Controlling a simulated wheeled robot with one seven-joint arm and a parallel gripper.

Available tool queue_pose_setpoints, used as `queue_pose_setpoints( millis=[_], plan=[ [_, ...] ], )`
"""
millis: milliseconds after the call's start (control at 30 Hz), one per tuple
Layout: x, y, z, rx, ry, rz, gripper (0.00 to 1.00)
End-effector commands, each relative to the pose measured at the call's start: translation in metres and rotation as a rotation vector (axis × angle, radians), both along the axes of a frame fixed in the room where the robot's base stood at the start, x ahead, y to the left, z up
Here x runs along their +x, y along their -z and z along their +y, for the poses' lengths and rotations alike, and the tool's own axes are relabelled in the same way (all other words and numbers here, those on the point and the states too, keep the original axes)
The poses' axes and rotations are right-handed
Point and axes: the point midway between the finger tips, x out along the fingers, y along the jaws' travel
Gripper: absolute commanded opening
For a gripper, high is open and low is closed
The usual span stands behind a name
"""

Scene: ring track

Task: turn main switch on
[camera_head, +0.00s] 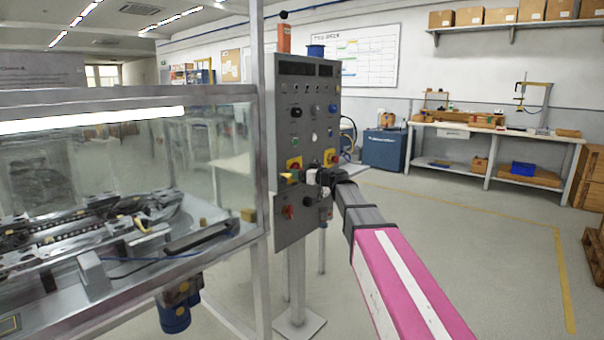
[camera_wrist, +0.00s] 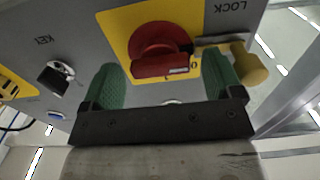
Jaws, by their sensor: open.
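The main switch (camera_wrist: 158,48) is a red rotary knob on a yellow plate (camera_wrist: 118,30), seen upside down in the wrist view. Its grip bar lies nearly crosswise between the fingers, with a 0 mark beside it. My gripper (camera_wrist: 162,70) is open, one green finger on each side of the knob. I cannot tell whether the fingers touch it. In the head view my gripper (camera_head: 300,178) is at the grey control panel (camera_head: 300,105), hiding part of its lower area.
A brass-coloured padlock-like piece (camera_wrist: 249,66) sits close beside one finger, near the LOCK label. A key switch (camera_wrist: 57,76) is on the other side. A glass-walled machine (camera_head: 130,170) stands left of the panel. The floor (camera_head: 470,240) to the right is open.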

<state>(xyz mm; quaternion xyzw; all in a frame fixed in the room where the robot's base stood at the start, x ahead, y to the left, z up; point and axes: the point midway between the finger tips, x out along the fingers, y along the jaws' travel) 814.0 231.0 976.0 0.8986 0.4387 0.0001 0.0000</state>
Motion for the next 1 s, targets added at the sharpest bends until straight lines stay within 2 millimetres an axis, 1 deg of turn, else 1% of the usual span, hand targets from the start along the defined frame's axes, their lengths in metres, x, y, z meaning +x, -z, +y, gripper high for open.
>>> queue_pose_setpoints(
  millis=[133, 167, 200, 267, 300, 667, 867, 1000],
  plan=[
    [-0.0002, 0.0001, -0.0001, 0.000, 0.000, 0.000, 0.85],
    [-0.0002, 0.0001, -0.0001, 0.000, 0.000, 0.000, 0.82],
    [-0.0002, 0.0001, -0.0001, 0.000, 0.000, 0.000, 0.69],
    [-0.0002, 0.0001, -0.0001, 0.000, 0.000, 0.000, 0.49],
    [-0.0002, 0.0001, -0.0001, 0.000, 0.000, 0.000, 0.36],
    [-0.0004, 0.0001, -0.0002, 0.020, -0.001, 0.025, 0.36],
    [-0.0002, 0.0001, -0.0003, 0.081, -0.001, 0.104, 0.36],
    [-0.0002, 0.0002, -0.0005, 0.149, -0.001, 0.192, 0.36]
  ],
)
